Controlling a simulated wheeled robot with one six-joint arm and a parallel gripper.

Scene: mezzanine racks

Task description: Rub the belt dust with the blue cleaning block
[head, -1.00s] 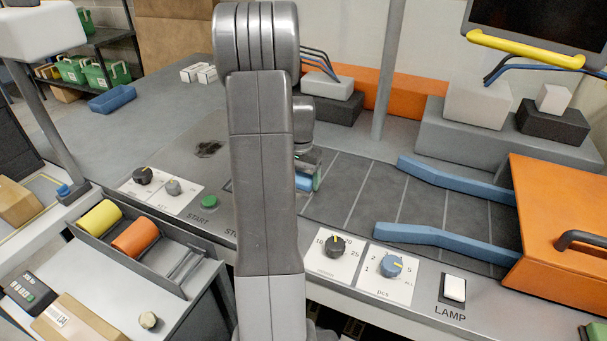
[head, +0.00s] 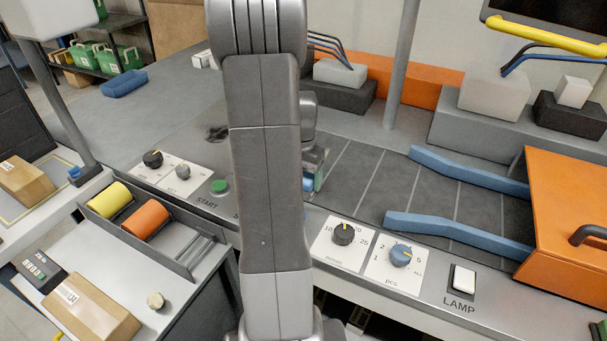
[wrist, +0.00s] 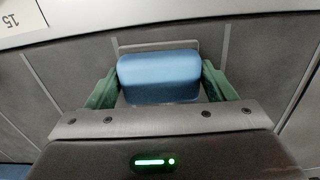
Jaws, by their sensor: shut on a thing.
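The blue cleaning block (wrist: 160,78) is between the two green fingers of my gripper (wrist: 160,88) in the wrist view. The gripper is shut on it. In the head view my arm hides most of the gripper; a bit of the blue block (head: 309,184) shows just right of the arm, at the left end of the dark belt (head: 365,180). The block is over the belt; I cannot tell whether it touches it. A pale thin outline shows beyond the block in the wrist view. A dark smudge (head: 217,133) lies on the grey deck left of my arm; I make out no clear dust on the belt.
Two blue guide rails (head: 455,228) and an orange hood (head: 565,210) stand at the belt's right. Knobs (head: 344,234) and a green start button (head: 220,187) line the front edge. A tray with yellow and orange rollers (head: 145,218) stands at the left.

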